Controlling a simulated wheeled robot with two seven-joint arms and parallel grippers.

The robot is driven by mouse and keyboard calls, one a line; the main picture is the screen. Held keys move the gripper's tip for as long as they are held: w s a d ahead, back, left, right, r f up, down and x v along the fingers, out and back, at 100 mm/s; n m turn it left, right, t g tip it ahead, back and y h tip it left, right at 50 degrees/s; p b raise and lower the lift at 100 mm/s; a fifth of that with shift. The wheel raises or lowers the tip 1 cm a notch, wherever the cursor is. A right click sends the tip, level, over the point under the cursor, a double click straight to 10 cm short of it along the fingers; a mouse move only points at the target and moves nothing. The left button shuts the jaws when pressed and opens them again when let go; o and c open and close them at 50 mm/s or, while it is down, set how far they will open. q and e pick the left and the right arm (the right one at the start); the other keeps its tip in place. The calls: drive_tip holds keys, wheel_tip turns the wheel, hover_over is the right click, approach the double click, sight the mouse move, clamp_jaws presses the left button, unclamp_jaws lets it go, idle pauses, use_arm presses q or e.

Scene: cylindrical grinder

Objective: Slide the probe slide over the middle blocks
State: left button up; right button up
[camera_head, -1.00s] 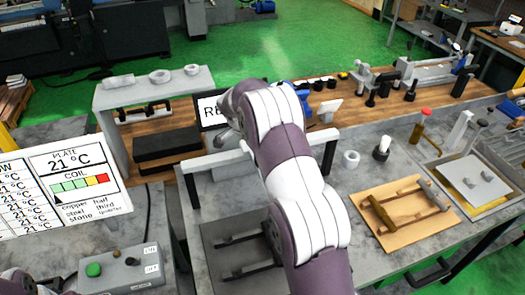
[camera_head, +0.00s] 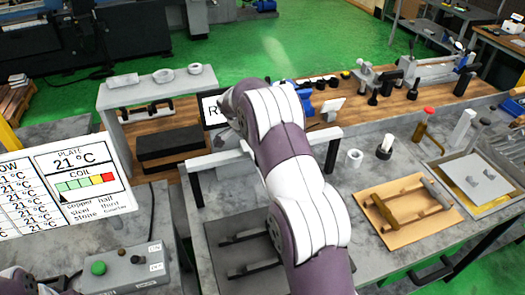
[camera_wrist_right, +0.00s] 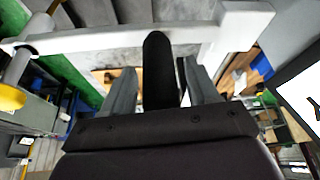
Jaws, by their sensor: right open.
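A pale grey bar (camera_head: 205,160) stands on dark posts on the grey table, its middle hidden behind my right arm. It also crosses the top of the right wrist view (camera_wrist_right: 95,42). There my right gripper (camera_wrist_right: 158,70) has its two grey fingers spread apart just below the bar. A black rounded upright piece (camera_wrist_right: 160,60) shows between the fingers and overlaps the bar; I cannot tell whether it is the probe slide or whether it touches the fingers. I cannot make out the middle blocks. My left gripper is out of view.
A dark plate with bars (camera_head: 225,250) lies below the grey bar. A black block (camera_head: 170,150) and a grey raised shelf (camera_head: 150,88) stand behind on the left. A wooden board with handled tools (camera_head: 385,230) and a tray (camera_head: 450,200) lie to the right.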

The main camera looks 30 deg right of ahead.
drive_tip(key=p+v, duration=0.6)
drive_tip(key=v, duration=0.1)
drive_tip(key=shift+r, duration=0.1)
